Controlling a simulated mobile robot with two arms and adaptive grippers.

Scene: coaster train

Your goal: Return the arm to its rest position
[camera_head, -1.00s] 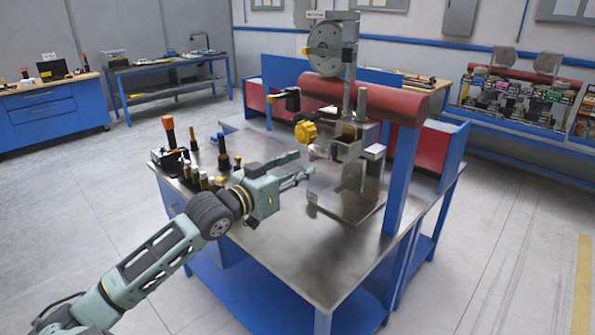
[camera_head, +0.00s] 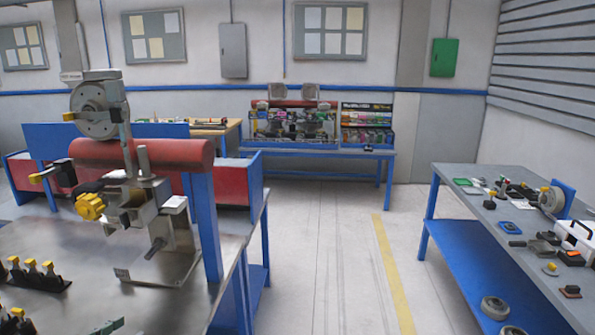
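Only a small teal tip of my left gripper (camera_head: 107,327) shows at the bottom edge of the head view, low over the steel workbench top (camera_head: 190,312). The rest of that arm is out of frame, and whether the fingers are open or shut cannot be seen. I see nothing held at the visible tip. My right gripper is not in view. On the bench behind the tip stands a machine with a grey round dial (camera_head: 97,110), a yellow knob (camera_head: 90,206) and a metal base plate (camera_head: 158,266).
Several yellow-topped tools (camera_head: 32,272) stand at the bench's left. A second table (camera_head: 490,222) with parts stands at right. The floor between (camera_head: 325,250) is clear.

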